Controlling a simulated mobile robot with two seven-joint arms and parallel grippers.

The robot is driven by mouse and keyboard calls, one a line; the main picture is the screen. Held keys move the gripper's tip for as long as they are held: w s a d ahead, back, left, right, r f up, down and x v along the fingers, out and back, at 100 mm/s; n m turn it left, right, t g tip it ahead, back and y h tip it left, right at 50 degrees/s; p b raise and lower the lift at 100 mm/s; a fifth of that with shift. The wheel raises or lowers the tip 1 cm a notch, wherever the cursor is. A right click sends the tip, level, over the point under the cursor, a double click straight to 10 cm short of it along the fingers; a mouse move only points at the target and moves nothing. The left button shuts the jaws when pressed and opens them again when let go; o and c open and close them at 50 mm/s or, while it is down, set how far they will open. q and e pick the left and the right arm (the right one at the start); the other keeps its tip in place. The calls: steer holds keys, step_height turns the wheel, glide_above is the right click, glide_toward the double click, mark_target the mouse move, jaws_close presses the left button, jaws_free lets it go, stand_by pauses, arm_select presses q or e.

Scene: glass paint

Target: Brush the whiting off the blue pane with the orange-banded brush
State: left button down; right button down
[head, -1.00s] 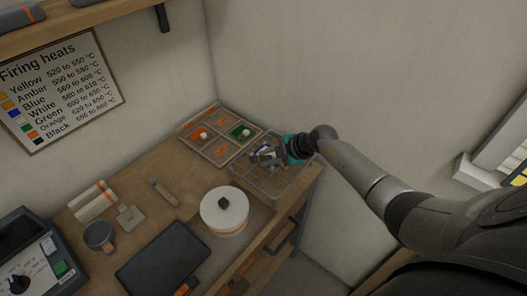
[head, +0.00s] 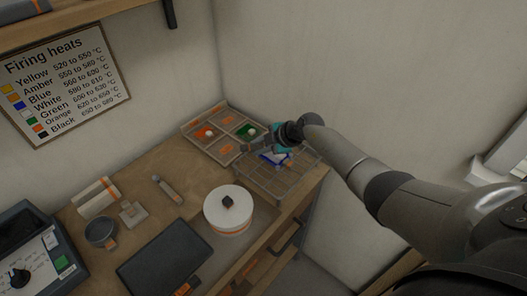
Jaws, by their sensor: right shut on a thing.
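The blue pane (head: 268,158) lies on the wire rack at the back right of the bench. A white patch shows on it, and part of the pane is hidden behind my right gripper. My left gripper is not in view.
The wire rack (head: 296,180) stands at the bench's right end. A sectioned tray (head: 226,151) with orange and green pieces is left of it. A round white lidded pot (head: 229,223), a dark slab (head: 165,257) and a grey tool (head: 167,190) occupy the front and middle.

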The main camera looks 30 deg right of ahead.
steer(key=shift+w+a, duration=0.15)
steer(key=shift+w, duration=0.1)
steer(key=shift+s+d+r+p, duration=0.15)
steer(key=shift+s+d+p, duration=0.1)
steer(key=shift+s+p, duration=0.45)
steer(key=shift+s+d, duration=1)
steer(key=shift+s, duration=1.25)
steer(key=w+b, duration=0.1)
steer(key=w, duration=0.1)
steer(key=w+b, duration=0.3)
steer(key=w, duration=0.2)
steer(key=shift+r, duration=0.4)
steer(key=shift+r, duration=0.1)
